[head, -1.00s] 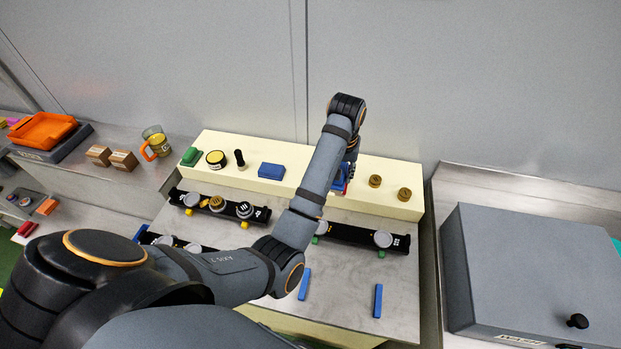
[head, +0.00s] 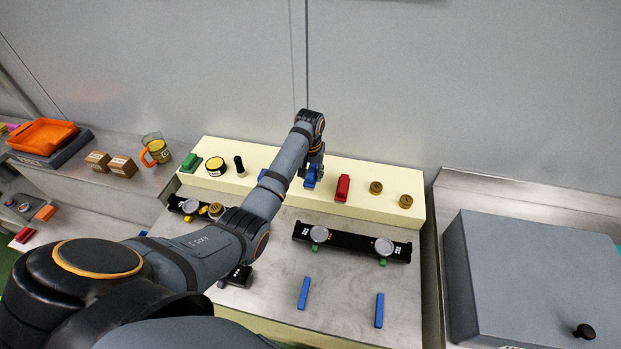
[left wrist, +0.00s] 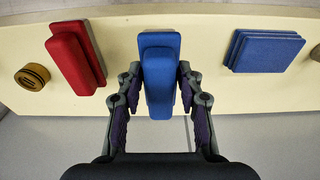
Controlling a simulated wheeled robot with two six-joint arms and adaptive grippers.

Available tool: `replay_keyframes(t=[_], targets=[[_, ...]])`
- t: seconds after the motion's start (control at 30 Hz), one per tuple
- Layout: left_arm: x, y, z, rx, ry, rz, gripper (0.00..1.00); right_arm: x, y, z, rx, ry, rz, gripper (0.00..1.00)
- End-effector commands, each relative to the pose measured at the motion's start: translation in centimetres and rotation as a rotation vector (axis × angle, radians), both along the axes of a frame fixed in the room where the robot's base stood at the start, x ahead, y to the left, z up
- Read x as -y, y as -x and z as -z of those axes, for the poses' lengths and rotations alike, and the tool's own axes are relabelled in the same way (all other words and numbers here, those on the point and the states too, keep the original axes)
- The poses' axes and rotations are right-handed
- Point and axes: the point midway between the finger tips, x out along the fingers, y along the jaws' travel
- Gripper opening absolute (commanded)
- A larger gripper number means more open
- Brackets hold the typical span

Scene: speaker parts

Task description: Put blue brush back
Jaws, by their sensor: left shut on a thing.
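The blue brush (head: 310,181) is at the cream shelf, left of the red brush (head: 343,188) in the head view. My left gripper (head: 313,172) is shut on it. In the left wrist view the blue brush (left wrist: 159,85) stands between the two fingers of my left gripper (left wrist: 158,98), with its wider blue base beyond. Whether its underside touches the shelf I cannot tell. The red brush (left wrist: 80,58) lies to its left there, and a flat blue block (left wrist: 265,52) to its right. My right gripper is not in view.
The cream shelf (head: 390,213) also holds a green brush (head: 191,162), a round tin (head: 215,166), a dark upright piece (head: 240,166) and two brass knobs (head: 376,187). A black bar with silver discs (head: 352,242) lies in front. A grey box (head: 540,280) stands at right.

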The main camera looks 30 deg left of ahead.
Motion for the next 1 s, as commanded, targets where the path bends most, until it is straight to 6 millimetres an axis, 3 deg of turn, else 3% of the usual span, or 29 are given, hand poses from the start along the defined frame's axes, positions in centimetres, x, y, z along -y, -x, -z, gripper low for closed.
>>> replay_keyframes(t=[0.03,0.2,0.6,0.63,0.77,1.0], targets=[[-0.8,-0.1,0.7,-0.005,-0.001,-0.003,0.0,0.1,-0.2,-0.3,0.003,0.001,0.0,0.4],[-0.4,-0.1,2.4,-0.004,0.0,-0.001,0.0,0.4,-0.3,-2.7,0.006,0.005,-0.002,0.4],[-0.4,-0.1,3.6,-0.001,-0.001,-0.001,0.0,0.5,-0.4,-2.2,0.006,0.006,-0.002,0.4],[-0.4,-0.1,3.5,-0.001,-0.001,-0.001,0.41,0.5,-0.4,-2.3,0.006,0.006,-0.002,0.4],[-0.4,-0.1,3.4,-0.001,-0.001,-0.001,0.58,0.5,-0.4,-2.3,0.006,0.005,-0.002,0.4],[-0.4,-0.1,3.4,-0.001,-0.001,-0.001,0.59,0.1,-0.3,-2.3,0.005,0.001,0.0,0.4]])
